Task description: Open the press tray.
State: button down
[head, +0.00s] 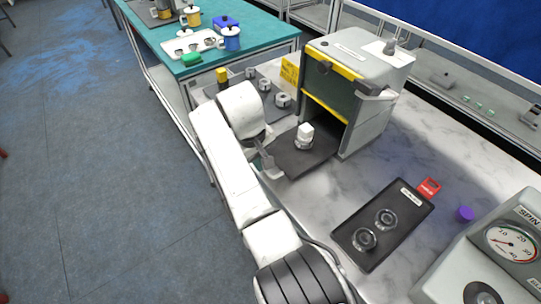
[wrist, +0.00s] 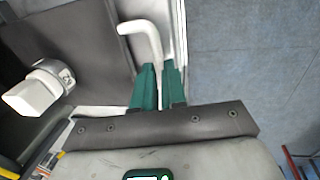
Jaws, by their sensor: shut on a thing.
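The press (head: 350,95) is a grey box with yellow edging and an open front, on the marbled counter. Its dark press tray (head: 312,162) sticks well out of the opening, and in the wrist view the tray (wrist: 88,35) is at upper left. A white block on a grey round holder (head: 305,139) stands on the tray; it also shows in the wrist view (wrist: 45,88). My gripper (head: 266,166) is at the tray's outer edge. In the wrist view its green fingers (wrist: 159,72) are shut on the white bent tray handle (wrist: 148,32).
A dark board with two round glass pieces (head: 376,229) lies front right, near a red tag (head: 429,188) and a purple cylinder (head: 465,214). A gauge machine (head: 495,255) stands at lower right. Behind my arm is a tray of grey round parts (head: 265,92).

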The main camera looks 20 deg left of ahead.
jog(key=shift+s+a, duration=0.6)
jog(key=shift+s, duration=0.05)
jog(key=c, duration=1.2)
grip_release()
jog(key=r, duration=0.3)
jog(key=s+r, duration=0.1)
jog(key=r, duration=0.3)
jog(key=a+r, duration=0.1)
jog(key=r, duration=0.2)
jog(key=shift+s+r+b, duration=0.25)
jog(key=shift+r+b, duration=0.1)
jog(key=shift+b, duration=0.05)
jog(key=shift+a, duration=0.1)
